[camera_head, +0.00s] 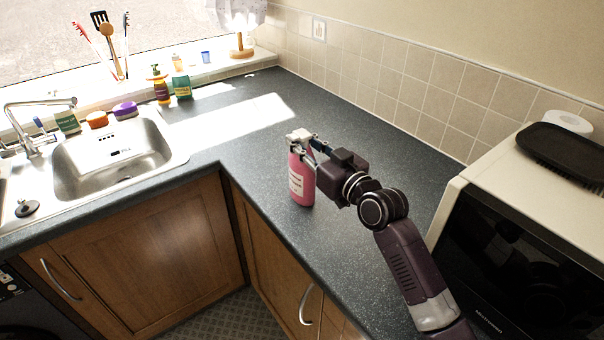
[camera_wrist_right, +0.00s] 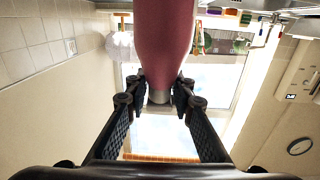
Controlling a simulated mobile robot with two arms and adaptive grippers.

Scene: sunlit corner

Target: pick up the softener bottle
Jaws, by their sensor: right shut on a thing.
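The softener bottle (camera_head: 302,182) is pink with a white label and stands upright on the dark worktop near its front edge. It also shows in the right wrist view (camera_wrist_right: 165,40), as a pink body narrowing to a neck between the fingers. My right gripper (camera_head: 304,141) reaches it from the right and is shut on its top, around the neck or cap. The same gripper shows in the right wrist view (camera_wrist_right: 158,92), a fingertip on each side of the neck. Whether the base touches the worktop is hard to tell. My left gripper is not in view.
A microwave (camera_head: 520,240) with a black tray (camera_head: 568,155) on top stands at the right. The sink (camera_head: 110,160) is at the left, with small bottles (camera_head: 161,88) behind it. The worktop behind the bottle is clear.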

